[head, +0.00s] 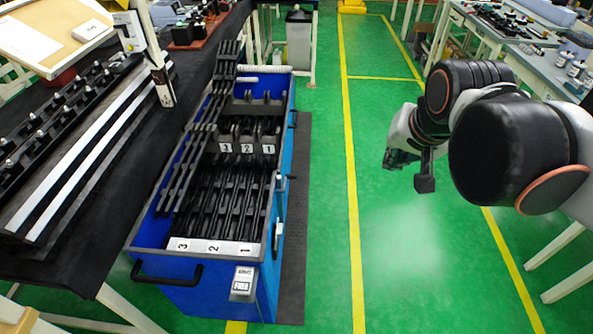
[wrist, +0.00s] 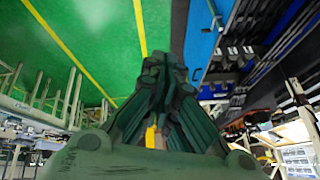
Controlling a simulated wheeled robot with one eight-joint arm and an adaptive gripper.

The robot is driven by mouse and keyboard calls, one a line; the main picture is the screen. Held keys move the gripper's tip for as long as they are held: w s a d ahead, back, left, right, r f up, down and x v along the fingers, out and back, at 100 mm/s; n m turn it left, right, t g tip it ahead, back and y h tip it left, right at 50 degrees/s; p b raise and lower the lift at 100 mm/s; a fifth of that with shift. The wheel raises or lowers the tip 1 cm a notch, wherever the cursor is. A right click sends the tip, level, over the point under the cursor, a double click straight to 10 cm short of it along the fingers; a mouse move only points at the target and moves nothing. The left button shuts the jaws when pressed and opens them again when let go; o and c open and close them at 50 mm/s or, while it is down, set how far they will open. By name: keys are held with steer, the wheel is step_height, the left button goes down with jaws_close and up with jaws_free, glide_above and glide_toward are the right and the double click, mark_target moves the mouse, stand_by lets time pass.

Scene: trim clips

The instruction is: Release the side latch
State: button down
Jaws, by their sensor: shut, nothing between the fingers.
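The blue cart (head: 205,296) stands on the floor left of centre in the head view, filled with black trim strips. On its right side wall is a narrow silvery piece, which looks like the side latch (head: 278,238), with a dark part just above it. The cart's blue side also shows in the wrist view (wrist: 202,40), up and right of the fingers. My gripper (wrist: 163,68) has its dark green fingers together and empty. In the head view my gripper (head: 398,153) hangs over the green floor, right of the cart and well apart from it. I cannot make out the latch in the wrist view.
A black workbench (head: 90,215) with rails stands close along the cart's left. Another table (head: 500,45) with parts is at the back right. The green floor (head: 400,250) with yellow lines is clear between cart and arm. A grey bin (head: 299,40) stands behind the cart.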

steer(key=w+a+f+m+g, duration=0.1)
steer(key=w+a+m, duration=0.3)
steer(key=w, duration=0.7)
steer(key=m+g+b, duration=0.1)
steer(key=m+g, duration=0.2)
steer(key=m, duration=0.8)
glide_above(296, 176)
steer(key=s, duration=0.3)
step_height(296, 176, down, 26)
steer(key=shift+f, duration=0.1)
steer(key=shift+f, duration=0.15)
steer(key=w+f+b, duration=0.1)
steer(key=f, duration=0.3)
steer(key=f+b, duration=0.2)
steer(key=f, duration=0.3)
steer(key=w+f+b, duration=0.1)
steer(key=f, duration=0.3)
steer(key=shift+w+f+b, duration=0.2)
steer(key=shift+w+b, duration=0.1)
steer(key=shift+b, duration=0.1)
steer(key=shift+w+f, duration=0.15)
steer(key=shift+f, duration=0.05)
